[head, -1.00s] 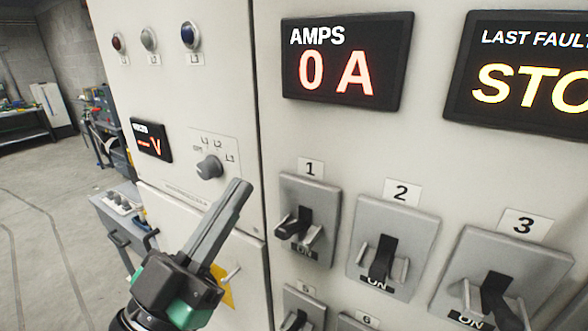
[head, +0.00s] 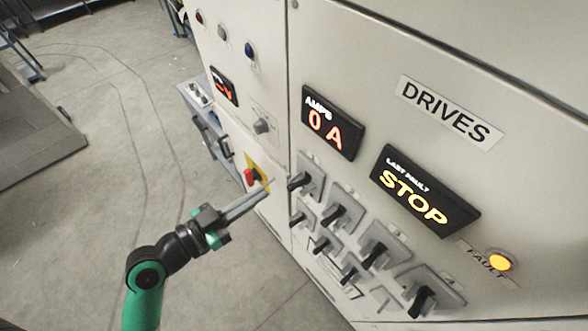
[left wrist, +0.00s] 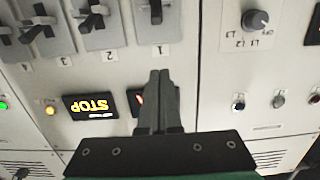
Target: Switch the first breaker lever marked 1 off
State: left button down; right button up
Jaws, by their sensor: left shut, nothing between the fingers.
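The breaker marked 1 is a grey plate (head: 314,174) at the upper left of the breaker group, with a dark lever (head: 298,181) sticking out. Its number cannot be read in the head view. The left wrist view shows the panel upside down, with the "1" label (left wrist: 160,50) and the dark lever (left wrist: 156,10) beyond my fingertips. My left gripper (head: 268,186) is shut and empty, its fingers pointing toward the panel just left of and slightly below this lever. The fingers (left wrist: 160,76) look apart from the lever. My right gripper is not in view.
Other breakers stand close by, including one to the right (head: 345,208) and one below (head: 303,214). A red knob on a yellow plate (head: 250,177) is just left of my fingers. A rotary selector (head: 262,126) sits above. Open floor (head: 110,130) lies left.

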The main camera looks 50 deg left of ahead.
pick_arm(q)
jog(key=shift+s, duration=0.15)
jog(key=shift+f, duration=0.1)
jog(key=b, duration=0.2)
send_over(291, 186)
jog(key=s, duration=0.1)
jog(key=shift+w+f, duration=0.55)
jog(key=shift+f, duration=0.05)
jog(key=f, duration=0.1)
jog(key=s+f, duration=0.1)
jog(key=f, duration=0.1)
jog(key=shift+s+a+f, duration=0.1)
jog(key=shift+s+f, duration=0.05)
jog(key=shift+s, duration=0.25)
